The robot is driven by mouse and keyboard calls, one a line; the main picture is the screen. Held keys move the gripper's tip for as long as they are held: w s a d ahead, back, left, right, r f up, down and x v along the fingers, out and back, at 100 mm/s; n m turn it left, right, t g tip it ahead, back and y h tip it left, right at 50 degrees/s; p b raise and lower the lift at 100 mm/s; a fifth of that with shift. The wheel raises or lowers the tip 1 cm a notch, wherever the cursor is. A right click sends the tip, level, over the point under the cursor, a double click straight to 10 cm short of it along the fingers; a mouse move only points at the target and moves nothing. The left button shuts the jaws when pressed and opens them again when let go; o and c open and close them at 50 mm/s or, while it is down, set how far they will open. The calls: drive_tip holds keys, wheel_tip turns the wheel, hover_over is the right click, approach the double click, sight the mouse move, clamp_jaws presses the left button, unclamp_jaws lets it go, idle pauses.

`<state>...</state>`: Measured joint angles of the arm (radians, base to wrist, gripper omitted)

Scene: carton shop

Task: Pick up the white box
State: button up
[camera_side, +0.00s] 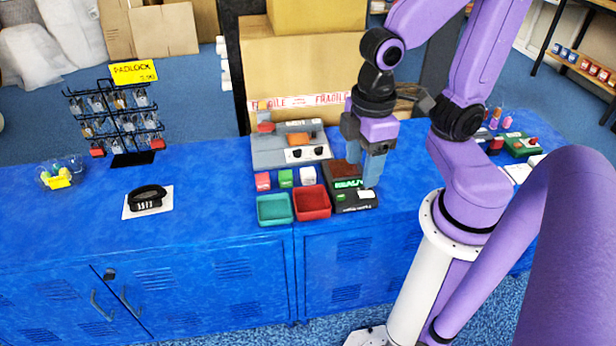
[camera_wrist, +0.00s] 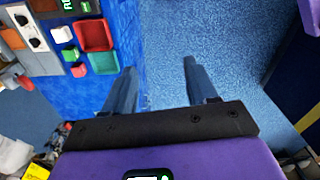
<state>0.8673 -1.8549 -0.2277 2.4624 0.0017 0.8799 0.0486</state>
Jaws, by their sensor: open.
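The white box (camera_side: 308,174) is a small cube on the blue bench top, at the right end of a short row with a green box (camera_side: 286,178) and a red-pink box (camera_side: 263,181). In the wrist view the white box (camera_wrist: 62,34) shows at the upper left, beside the green one. My gripper (camera_side: 364,166) is open, with nothing between its fingers. It hangs to the right of the white box, over a dark panel in the side view. In the wrist view my gripper (camera_wrist: 160,72) has its fingers apart, away from the white box.
A green tray (camera_side: 275,209) and a red tray (camera_side: 311,202) stand in front of the boxes. A grey station (camera_side: 270,155) is behind them. The dark panel (camera_side: 355,196) is to the right. A padlock rack (camera_side: 118,120) stands left; the bench between is mostly clear.

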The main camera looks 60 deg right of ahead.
drive_tip(key=w+f+m, duration=0.3)
drive_tip(key=w+m, duration=0.3)
drive_tip(key=w, duration=0.4)
drive_tip(key=m, duration=1.4)
hover_over(308, 173)
wheel_tip(308, 173, down, 12)
wheel_tip(308, 173, down, 16)
drive_tip(key=shift+f, duration=0.2)
drive_tip(key=shift+d, duration=0.1)
drive_tip(key=c, duration=0.7)
